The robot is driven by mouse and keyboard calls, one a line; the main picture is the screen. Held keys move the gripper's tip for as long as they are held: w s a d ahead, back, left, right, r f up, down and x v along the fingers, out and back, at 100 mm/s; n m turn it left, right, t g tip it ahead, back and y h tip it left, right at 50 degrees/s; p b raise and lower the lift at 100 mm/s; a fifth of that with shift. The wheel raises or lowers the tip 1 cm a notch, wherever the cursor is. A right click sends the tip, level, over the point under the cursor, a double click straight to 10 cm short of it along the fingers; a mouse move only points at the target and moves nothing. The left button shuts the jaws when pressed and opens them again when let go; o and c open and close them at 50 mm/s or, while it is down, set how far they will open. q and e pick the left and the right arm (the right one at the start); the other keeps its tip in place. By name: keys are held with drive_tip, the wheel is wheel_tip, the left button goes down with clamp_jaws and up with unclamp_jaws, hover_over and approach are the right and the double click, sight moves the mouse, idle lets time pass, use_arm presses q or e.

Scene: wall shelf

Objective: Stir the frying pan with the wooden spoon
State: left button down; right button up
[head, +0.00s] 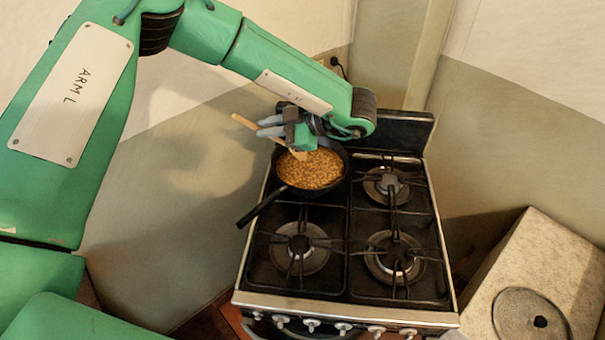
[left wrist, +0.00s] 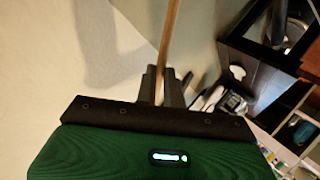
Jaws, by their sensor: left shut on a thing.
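The black frying pan (head: 339,188) sits on the back left burner of the stove, full of small golden-brown food pieces (head: 315,172). Its handle points to the lower left. My left gripper (head: 268,127) is shut on the wooden spoon (head: 243,121), above the pan's far left rim. The spoon is tilted, its handle end up to the left and its lower end at the food; I cannot tell how deep it reaches. In the left wrist view the spoon's handle (left wrist: 169,40) runs between the two fingers (left wrist: 160,88). My right gripper is not in view.
The stove (head: 350,240) has three bare burners with grates. A pale counter block with a round lidded top (head: 528,316) stands at the right. A wall is close behind and left of the stove. Shelves with items (left wrist: 292,120) show in the left wrist view.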

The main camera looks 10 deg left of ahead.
use_arm(q)
wheel_tip(320, 180, up, 5)
drive_tip(key=p, duration=0.3)
idle(0.4)
